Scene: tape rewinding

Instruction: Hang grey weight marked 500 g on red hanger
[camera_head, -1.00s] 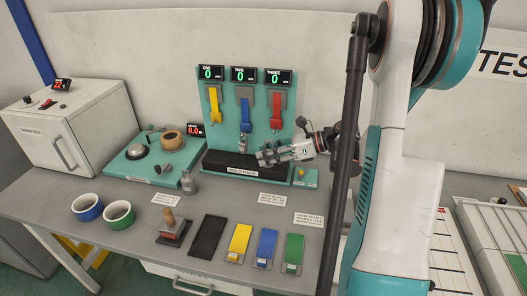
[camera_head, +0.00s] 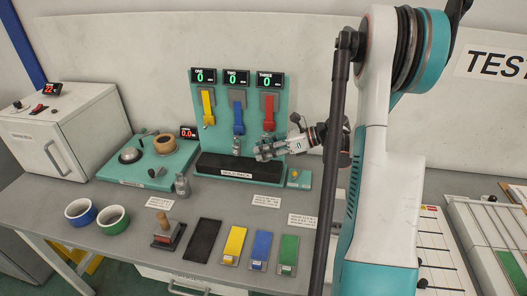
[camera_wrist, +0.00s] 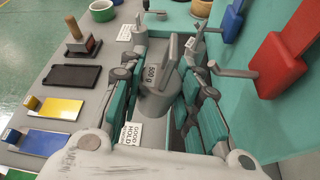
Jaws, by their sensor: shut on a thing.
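My gripper (camera_wrist: 165,85) is shut on the grey weight (camera_wrist: 158,95), whose 500 g mark shows in the wrist view. The weight sits upright between the teal-padded fingers. In the head view my gripper (camera_head: 262,152) is in front of the rack, just below the red hanger (camera_head: 269,112); the weight is hard to make out there. In the wrist view the red hanger (camera_wrist: 275,65) is to the right of the gripper. Its grey peg (camera_wrist: 240,74) sticks out toward the right finger. The weight is apart from the peg.
A blue hanger (camera_head: 239,115) and a yellow hanger (camera_head: 208,105) hang left of the red one. A small grey piece shows below the blue hanger. A black foam block (camera_head: 222,166) lies below. Another grey weight (camera_head: 181,186) stands on the table. All three displays read 0.

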